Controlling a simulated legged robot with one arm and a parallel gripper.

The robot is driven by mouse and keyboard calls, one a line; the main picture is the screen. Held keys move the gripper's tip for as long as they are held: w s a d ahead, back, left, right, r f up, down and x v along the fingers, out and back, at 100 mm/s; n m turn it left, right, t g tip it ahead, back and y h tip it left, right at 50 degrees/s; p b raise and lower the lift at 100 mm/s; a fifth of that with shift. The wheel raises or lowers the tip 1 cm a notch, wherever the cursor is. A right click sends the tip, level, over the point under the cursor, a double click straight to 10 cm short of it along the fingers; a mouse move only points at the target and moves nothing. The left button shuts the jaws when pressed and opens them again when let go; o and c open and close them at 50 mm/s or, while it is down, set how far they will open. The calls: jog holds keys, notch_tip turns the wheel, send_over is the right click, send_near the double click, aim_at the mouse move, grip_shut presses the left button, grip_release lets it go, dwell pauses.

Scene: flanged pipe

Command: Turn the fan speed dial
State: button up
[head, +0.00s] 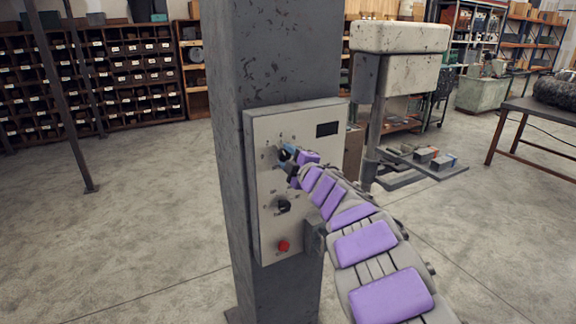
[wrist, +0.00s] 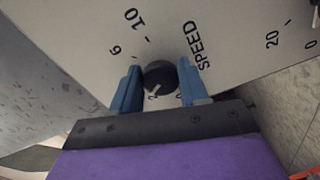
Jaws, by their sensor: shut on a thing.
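The fan speed dial (wrist: 160,76) is a round black knob with a pale pointer line, seen in the wrist view. It sits on a pale panel printed with "SPEED" and numbers. My gripper (wrist: 159,68) has one blue finger on each side of the knob and is shut on it. In the wrist view the pointer line slants toward the lower left. In the head view my gripper (head: 286,153) is at the upper part of the control panel (head: 268,228), and the knob is mostly hidden behind the fingers.
A second black dial (head: 284,204) and a red button (head: 283,246) are lower on the panel. The panel is fixed to a grey column (head: 240,200). A small dark display (head: 327,129) is at its upper right. A drill-press-like machine (head: 396,75) stands behind. Open floor lies left.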

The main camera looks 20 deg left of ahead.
jog(key=n+b, duration=0.1)
jog(key=n, duration=0.1)
jog(key=n+b, duration=0.1)
jog(key=n, duration=0.1)
jog(key=n+b, duration=0.1)
jog(key=n, duration=0.1)
jog(key=shift+s+a+f+n, duration=0.1)
jog(key=shift+s+f+n, duration=0.05)
jog(key=shift+f+n, duration=0.15)
jog(key=n+b, duration=0.2)
jog(key=n, duration=0.3)
jog(key=shift+r, duration=0.1)
jog(key=shift+s+r+n+b, duration=0.1)
jog(key=shift+n+b, duration=0.2)
jog(key=shift+n, duration=0.2)
jog(key=shift+r, duration=0.15)
jog(key=o, duration=0.9)
jog(key=shift+w+a, duration=0.1)
jog(key=shift+w, duration=0.2)
jog(key=shift+o, duration=0.7)
jog(key=shift+s, duration=0.1)
jog(key=shift+d, duration=0.2)
